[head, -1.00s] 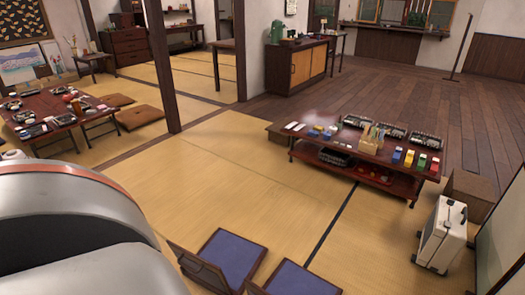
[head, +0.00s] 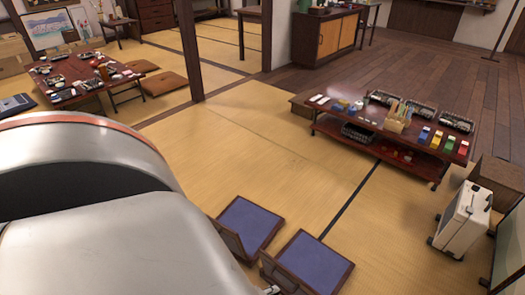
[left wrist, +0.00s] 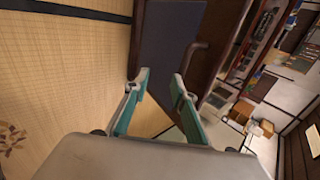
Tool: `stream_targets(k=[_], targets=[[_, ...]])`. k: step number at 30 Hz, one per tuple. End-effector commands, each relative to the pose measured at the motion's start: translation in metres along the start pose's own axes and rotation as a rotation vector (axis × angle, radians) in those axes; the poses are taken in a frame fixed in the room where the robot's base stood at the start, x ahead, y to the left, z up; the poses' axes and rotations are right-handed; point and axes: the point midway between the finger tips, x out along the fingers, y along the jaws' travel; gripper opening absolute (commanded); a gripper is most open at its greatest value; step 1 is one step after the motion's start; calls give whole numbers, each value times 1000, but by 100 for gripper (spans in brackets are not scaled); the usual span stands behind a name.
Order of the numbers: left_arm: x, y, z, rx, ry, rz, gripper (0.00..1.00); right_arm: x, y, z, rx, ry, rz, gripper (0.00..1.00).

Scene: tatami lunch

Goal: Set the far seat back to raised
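Two low floor seats with blue cushions and brown wooden frames stand on the tatami at the bottom of the head view. The upper-left seat (head: 250,222) is the farther one. Its brown back panel (head: 228,238) stands up at an angle along its lower-left side. The nearer seat (head: 315,262) has a similar panel (head: 284,274), partly cut off. In the left wrist view, my left gripper (left wrist: 160,80) has its teal fingers apart, with nothing clearly between them. My right gripper is not seen.
A low dark table (head: 330,122) with boxes and trays stands at right. A white suitcase (head: 462,220) and a brown box (head: 497,178) are beside it. Another low table (head: 75,72) with cushions is at upper left. Tatami between is clear.

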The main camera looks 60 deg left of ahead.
Motion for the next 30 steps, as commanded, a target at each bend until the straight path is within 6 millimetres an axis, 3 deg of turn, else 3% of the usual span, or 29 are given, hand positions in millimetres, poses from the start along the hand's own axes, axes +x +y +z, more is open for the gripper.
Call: stream_targets(k=[9, 15, 30], targets=[[-58, -6, 1, 1, -2, -12, 26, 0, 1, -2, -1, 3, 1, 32], [-84, -8, 2, 2, -4, -17, 26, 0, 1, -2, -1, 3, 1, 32], [-94, -10, 2, 2, -5, -20, 26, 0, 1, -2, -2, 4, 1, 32]])
